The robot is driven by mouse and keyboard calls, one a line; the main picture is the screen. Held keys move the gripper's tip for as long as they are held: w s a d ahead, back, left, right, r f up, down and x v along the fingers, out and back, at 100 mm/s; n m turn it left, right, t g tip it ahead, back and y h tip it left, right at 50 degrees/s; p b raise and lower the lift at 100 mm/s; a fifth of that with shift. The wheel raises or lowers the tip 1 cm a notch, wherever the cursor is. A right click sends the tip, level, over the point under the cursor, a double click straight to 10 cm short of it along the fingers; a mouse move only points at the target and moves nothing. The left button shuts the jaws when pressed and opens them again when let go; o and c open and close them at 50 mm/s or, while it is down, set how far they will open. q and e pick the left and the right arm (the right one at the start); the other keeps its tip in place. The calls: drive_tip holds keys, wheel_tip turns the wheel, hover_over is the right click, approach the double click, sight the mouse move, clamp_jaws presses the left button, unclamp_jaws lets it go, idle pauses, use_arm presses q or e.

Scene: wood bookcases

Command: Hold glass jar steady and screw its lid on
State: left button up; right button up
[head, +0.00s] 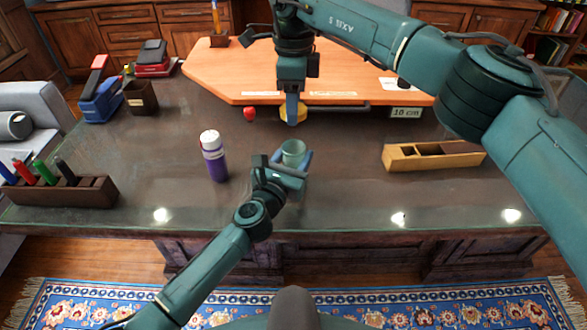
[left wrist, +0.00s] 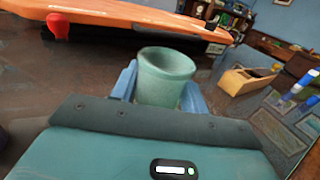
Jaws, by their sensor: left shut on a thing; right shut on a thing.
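The glass jar (head: 293,152) is pale green and open at the top, upright on the dark desk. My left gripper (head: 290,165) is shut around it from the near side. In the left wrist view the jar (left wrist: 164,80) sits between the two blue fingers, its open rim showing. My right gripper (head: 292,110) comes from above and is shut on the yellow lid (head: 287,113). The lid is held above and slightly beyond the jar, apart from it. The right fingers partly hide the lid.
A purple bottle with a white cap (head: 214,156) stands left of the jar. A wooden box (head: 432,156) lies to the right. An orange raised board (head: 270,72) is behind, with a small red object (head: 249,114) near its edge. A pen rack (head: 60,190) is far left.

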use_arm(q)
drive_tip(key=c, duration=0.6)
drive_tip(key=shift+c, duration=0.2)
use_arm(e)
drive_tip(key=shift+f, duration=2.5)
drive_tip(key=shift+f, duration=0.1)
drive_tip(key=shift+f, duration=0.8)
use_arm(q)
clamp_jaws()
use_arm(e)
drive_tip(key=shift+f, duration=0.55)
